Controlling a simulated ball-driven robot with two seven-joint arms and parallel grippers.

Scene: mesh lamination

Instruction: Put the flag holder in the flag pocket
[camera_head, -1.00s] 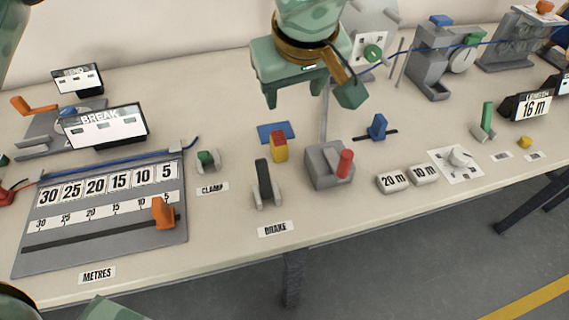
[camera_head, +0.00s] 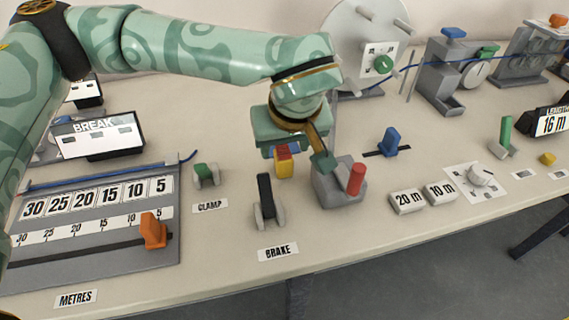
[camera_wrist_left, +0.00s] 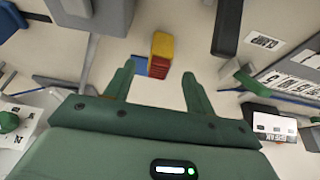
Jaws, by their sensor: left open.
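A small red and yellow block (camera_head: 284,165), which I take to be the flag holder, stands on the table by a flat blue piece (camera_head: 267,153). The wrist view shows the block (camera_wrist_left: 160,55) with the blue piece (camera_wrist_left: 141,66) beside it. My left gripper (camera_head: 297,150) is open and hangs over the block, partly covering it and the blue piece in the head view. I cannot tell which part is the flag pocket. My right gripper is out of view.
A grey box with a red cylinder (camera_head: 357,179) stands close right of the gripper. The black brake lever (camera_head: 265,195) stands in front, with the green clamp (camera_head: 206,174) to its left. A blue-handled slider (camera_head: 389,142) is farther right.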

